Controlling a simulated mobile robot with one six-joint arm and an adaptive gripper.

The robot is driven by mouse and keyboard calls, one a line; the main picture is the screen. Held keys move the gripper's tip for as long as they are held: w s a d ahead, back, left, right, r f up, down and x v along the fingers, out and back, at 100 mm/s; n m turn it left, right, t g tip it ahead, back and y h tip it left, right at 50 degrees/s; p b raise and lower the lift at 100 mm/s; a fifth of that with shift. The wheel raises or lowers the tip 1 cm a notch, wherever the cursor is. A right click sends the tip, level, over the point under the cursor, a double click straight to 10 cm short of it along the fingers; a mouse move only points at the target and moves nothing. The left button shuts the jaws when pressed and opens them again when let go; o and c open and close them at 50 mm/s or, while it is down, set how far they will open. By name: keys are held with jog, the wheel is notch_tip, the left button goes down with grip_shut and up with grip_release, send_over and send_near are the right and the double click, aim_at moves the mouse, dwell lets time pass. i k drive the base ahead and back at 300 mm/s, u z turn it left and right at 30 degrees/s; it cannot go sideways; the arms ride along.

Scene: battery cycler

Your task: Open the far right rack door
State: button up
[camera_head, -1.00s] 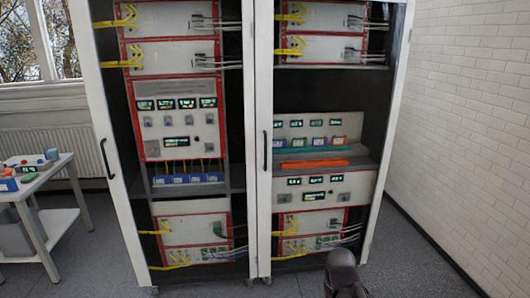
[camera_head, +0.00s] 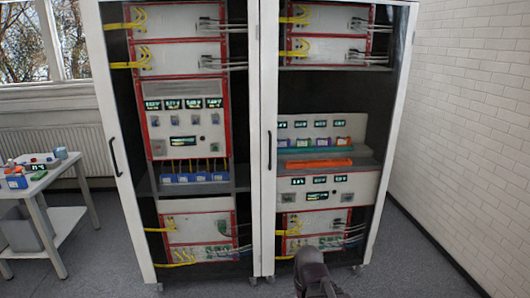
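The right rack (camera_head: 330,220) stands beside the left one, close to the white brick wall. Its door has a white frame (camera_head: 269,215) and a dark vertical handle (camera_head: 269,152) on its left side. The door looks shut, and the equipment shows through its clear pane. A dark rounded part of my arm (camera_head: 311,268) shows at the bottom, in front of the right rack's lower part. My gripper cannot be made out in this view, and nothing is seen touching the handle.
The left rack (camera_head: 190,190) has its own door handle (camera_head: 114,157) and also looks shut. A small table (camera_head: 62,220) with items stands at the left, near a radiator (camera_head: 60,148). The brick wall (camera_head: 470,130) bounds the right. Grey floor (camera_head: 415,265) is clear there.

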aim_at(269, 9)
jog(key=i, duration=1)
jog(key=u, duration=0.05)
